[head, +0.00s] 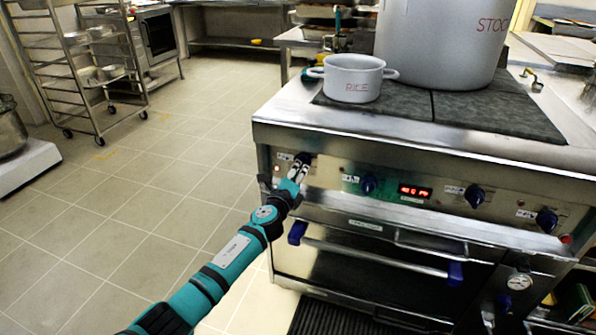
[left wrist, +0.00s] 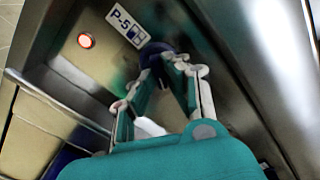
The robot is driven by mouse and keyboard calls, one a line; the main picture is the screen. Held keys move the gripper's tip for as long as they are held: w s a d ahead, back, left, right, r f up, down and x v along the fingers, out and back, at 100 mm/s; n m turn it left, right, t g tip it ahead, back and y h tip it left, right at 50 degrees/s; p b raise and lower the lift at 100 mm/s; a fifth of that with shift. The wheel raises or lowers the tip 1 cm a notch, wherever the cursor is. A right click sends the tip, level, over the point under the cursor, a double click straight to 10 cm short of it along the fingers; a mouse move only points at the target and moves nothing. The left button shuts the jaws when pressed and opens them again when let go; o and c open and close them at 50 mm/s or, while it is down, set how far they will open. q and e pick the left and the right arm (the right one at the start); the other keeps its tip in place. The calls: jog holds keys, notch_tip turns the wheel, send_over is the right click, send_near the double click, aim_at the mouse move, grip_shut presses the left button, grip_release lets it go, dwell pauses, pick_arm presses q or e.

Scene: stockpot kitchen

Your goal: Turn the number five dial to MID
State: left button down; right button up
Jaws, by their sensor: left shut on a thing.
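The number five dial (head: 305,157) is a dark blue knob at the left end of the stove's front panel. In the left wrist view the dial (left wrist: 156,48) sits beside a white label (left wrist: 128,26) reading P-5. My left gripper (head: 297,171) reaches the panel from below. In the left wrist view its fingers (left wrist: 163,60) are closed around the dial. The fingers hide part of the dial, and I cannot read which setting it points at. My right gripper is in neither view.
Other blue dials (head: 369,184), (head: 475,196) and (head: 546,220) and a red display (head: 415,191) lie along the panel. A small pot (head: 352,82) and a large stockpot (head: 440,45) stand above. The floor left is open.

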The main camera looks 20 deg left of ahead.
pick_arm(q)
jog(key=shift+a+f+m+p, duration=0.1)
jog(key=shift+m+p, duration=0.35)
jog(key=shift+m, duration=1.95)
jog(key=shift+f+m+p, duration=0.1)
jog(key=shift+m+p, duration=0.35)
jog(key=shift+m, duration=1.95)
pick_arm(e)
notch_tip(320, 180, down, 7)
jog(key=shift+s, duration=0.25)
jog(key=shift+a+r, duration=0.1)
pick_arm(q)
jog(key=c, duration=1.4)
grip_release()
jog(key=shift+s, duration=0.15)
